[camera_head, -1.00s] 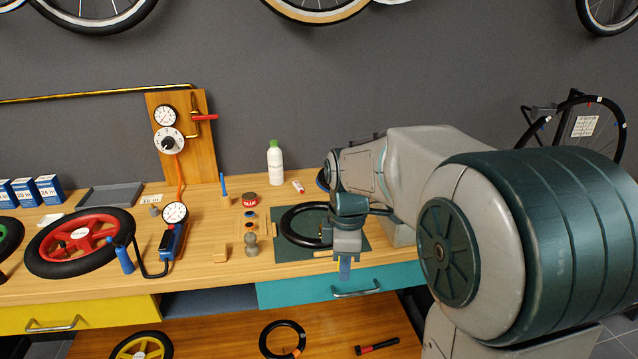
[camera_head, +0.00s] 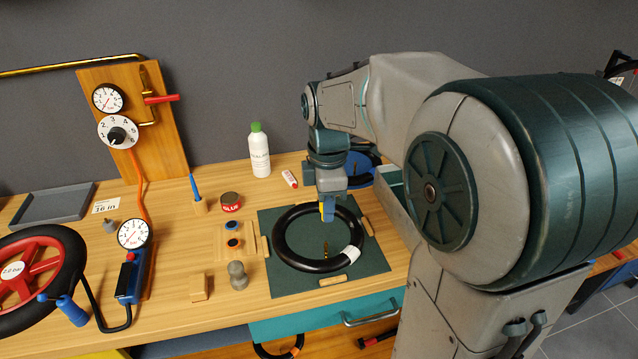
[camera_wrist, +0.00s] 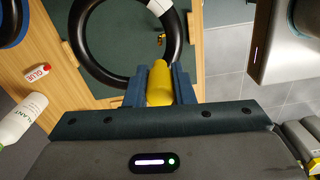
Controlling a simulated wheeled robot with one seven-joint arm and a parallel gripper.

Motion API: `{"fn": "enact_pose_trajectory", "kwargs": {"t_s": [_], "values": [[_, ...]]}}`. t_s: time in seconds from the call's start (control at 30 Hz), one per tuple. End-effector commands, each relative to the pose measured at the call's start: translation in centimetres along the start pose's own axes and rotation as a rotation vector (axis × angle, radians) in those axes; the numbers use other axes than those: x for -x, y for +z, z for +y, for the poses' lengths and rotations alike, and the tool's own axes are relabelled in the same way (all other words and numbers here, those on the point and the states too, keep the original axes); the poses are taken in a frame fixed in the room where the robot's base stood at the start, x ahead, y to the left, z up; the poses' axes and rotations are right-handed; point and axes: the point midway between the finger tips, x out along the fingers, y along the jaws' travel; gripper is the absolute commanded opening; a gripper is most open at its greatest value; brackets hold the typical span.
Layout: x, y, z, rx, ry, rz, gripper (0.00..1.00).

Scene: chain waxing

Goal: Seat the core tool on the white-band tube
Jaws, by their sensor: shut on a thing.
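The white-band tube (camera_head: 283,246) is a black ring lying flat on a dark green mat, with its white band at the lower right. A small brass valve (camera_head: 325,251) stands up inside the ring; it also shows in the wrist view (camera_wrist: 161,39). My gripper (camera_head: 327,212) is shut on a yellow piece, apparently the core tool (camera_wrist: 159,84). It points down over the far side of the ring, apart from the valve. The tool's lower end and its height above the tube are hard to tell.
Wooden blocks edge the mat (camera_head: 285,285). A white bottle (camera_head: 260,152) stands behind. A teal drawer (camera_head: 290,325) is below the front edge.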

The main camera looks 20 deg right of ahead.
Motion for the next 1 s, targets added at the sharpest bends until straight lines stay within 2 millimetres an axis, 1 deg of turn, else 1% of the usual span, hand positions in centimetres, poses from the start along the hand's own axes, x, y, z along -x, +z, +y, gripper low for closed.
{"fn": "enact_pose_trajectory", "kwargs": {"t_s": [0.27, 1.0], "values": [[-0.8, 0.0, 0.0, 0.0, 0.0, 0.0, 0.0], [-6.3, 0.0, 0.0, -0.001, 0.0, 0.0, 0.0]]}}
